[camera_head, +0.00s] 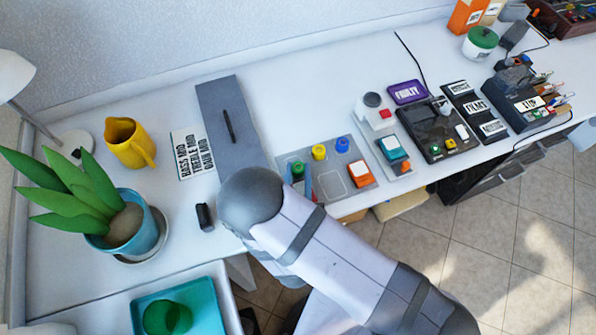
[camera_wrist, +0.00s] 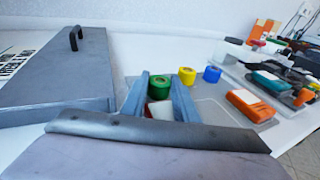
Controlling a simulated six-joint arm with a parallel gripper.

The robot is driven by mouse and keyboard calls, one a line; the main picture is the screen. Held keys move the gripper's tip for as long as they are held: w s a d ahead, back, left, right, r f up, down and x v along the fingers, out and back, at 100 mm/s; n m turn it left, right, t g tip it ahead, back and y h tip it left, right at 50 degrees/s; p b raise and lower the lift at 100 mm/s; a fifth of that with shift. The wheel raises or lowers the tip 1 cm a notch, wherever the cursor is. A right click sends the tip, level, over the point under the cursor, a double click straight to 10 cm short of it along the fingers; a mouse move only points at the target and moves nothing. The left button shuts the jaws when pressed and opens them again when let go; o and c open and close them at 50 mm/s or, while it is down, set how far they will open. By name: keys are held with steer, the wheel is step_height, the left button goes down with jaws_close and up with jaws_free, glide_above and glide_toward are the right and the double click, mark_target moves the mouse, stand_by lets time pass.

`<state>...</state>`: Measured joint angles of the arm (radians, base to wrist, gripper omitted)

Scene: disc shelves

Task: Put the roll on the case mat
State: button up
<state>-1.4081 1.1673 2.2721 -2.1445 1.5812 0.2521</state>
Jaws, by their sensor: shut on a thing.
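The green roll (camera_wrist: 159,87) is between my gripper's two blue fingertips (camera_wrist: 160,77) in the wrist view. My gripper is shut on it. In the head view the green roll (camera_head: 297,169) shows at the left end of the grey case mat (camera_head: 337,187), partly hidden by my arm. I cannot tell whether it touches the mat. The mat also shows in the wrist view (camera_wrist: 215,112). A yellow roll (camera_head: 319,152) and a blue roll (camera_head: 343,145) stand along its far side. An orange case (camera_head: 360,173) lies on its right part.
A long grey box (camera_head: 224,115) with a dark handle lies left of the mat. A red and white thing (camera_wrist: 160,109) shows between my fingers, nearer than the green roll. Several devices stand right of the mat. A plant pot (camera_head: 128,227) and yellow jug (camera_head: 130,143) stand left.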

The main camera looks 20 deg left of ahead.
steer(key=o, duration=1.1)
steer(key=shift+c, duration=0.2)
steer(key=shift+r+p, duration=0.25)
steer(key=shift+p, duration=0.05)
steer(key=shift+s, duration=0.3)
steer(key=shift+p+v, duration=0.3)
steer(key=shift+v, duration=2.2)
steer(key=shift+d, duration=0.1)
